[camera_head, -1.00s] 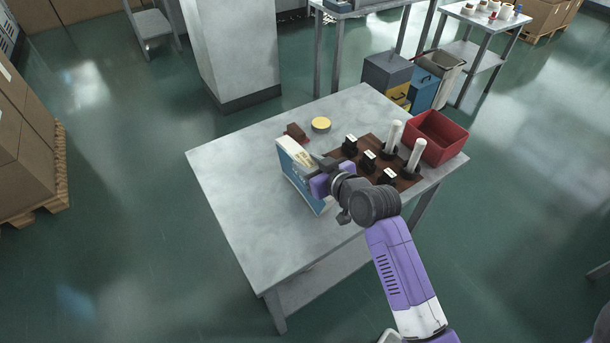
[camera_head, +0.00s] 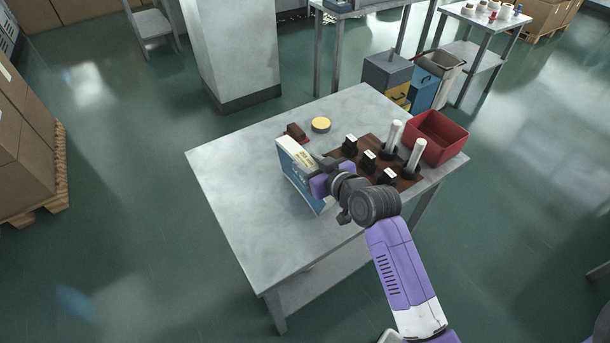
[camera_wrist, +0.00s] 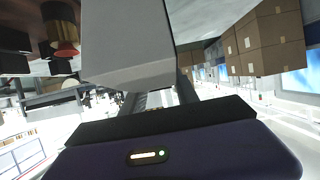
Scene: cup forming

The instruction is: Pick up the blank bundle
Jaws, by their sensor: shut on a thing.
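The blank bundle (camera_head: 296,172) is an upright, slab-like block with a white side edge and a blue face, over the middle of the grey table. My gripper (camera_head: 322,172) is shut on it from the right. In the wrist view, a pale grey block (camera_wrist: 126,40), which appears to be the bundle, fills the upper middle just beyond the dark gripper body. The fingertips are largely hidden. I cannot tell whether the bundle's lower edge touches the table.
The table (camera_head: 245,185) is bare at left and front. Behind the bundle are a brown block (camera_head: 297,132) and a yellow disc (camera_head: 320,124). To the right, a brown board (camera_head: 377,150) carries black fixtures and two white posts, beside a red bin (camera_head: 437,138).

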